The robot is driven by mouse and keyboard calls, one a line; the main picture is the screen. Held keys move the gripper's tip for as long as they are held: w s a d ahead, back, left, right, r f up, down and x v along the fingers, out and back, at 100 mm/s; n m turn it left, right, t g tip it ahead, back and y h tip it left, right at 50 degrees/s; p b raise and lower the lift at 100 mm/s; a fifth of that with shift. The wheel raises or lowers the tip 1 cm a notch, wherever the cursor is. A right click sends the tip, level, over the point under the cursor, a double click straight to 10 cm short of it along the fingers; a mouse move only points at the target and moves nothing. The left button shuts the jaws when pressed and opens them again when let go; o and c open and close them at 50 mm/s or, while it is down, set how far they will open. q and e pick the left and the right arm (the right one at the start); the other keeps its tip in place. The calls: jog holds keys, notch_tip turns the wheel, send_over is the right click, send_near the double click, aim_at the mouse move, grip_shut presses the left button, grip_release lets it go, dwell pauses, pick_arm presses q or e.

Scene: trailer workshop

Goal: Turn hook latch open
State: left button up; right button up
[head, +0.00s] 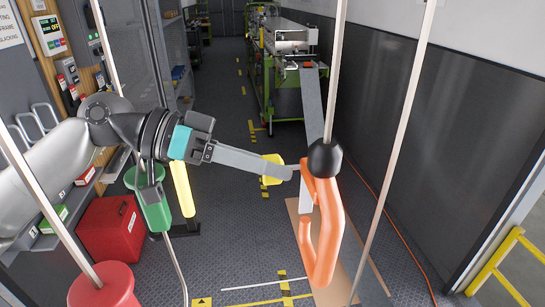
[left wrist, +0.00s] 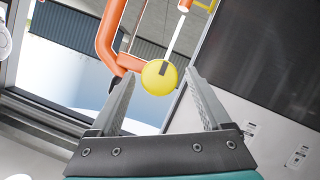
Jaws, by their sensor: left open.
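A large orange hook (head: 328,235) hangs under a black ball (head: 325,158) on a grey rod. A pale latch bar (head: 305,196) lies along its left side. A yellow round knob (head: 273,163) shows at the hook's left, partly hidden by my left gripper (head: 290,172). In the left wrist view the yellow knob (left wrist: 157,72) is at the end of a pale bar, with the orange hook (left wrist: 108,40) behind it. My left gripper (left wrist: 160,84) is open, its fingertips on either side of the knob in that view. I cannot tell whether they touch it. My right gripper is not in view.
Several slanted rods cross the view, with a green weight (head: 153,206) and a red one (head: 103,287) at left. A red toolbox (head: 109,228) stands on the floor. A green-framed bench (head: 262,88) is at the back. A yellow rail (head: 497,260) stands at right.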

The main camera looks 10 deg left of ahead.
pick_arm(q)
jog(key=shift+w+d+f, duration=0.1)
jog(key=shift+d+f, duration=0.15)
jog(key=shift+d, duration=0.3)
grip_shut()
dwell(0.4)
dwell(0.3)
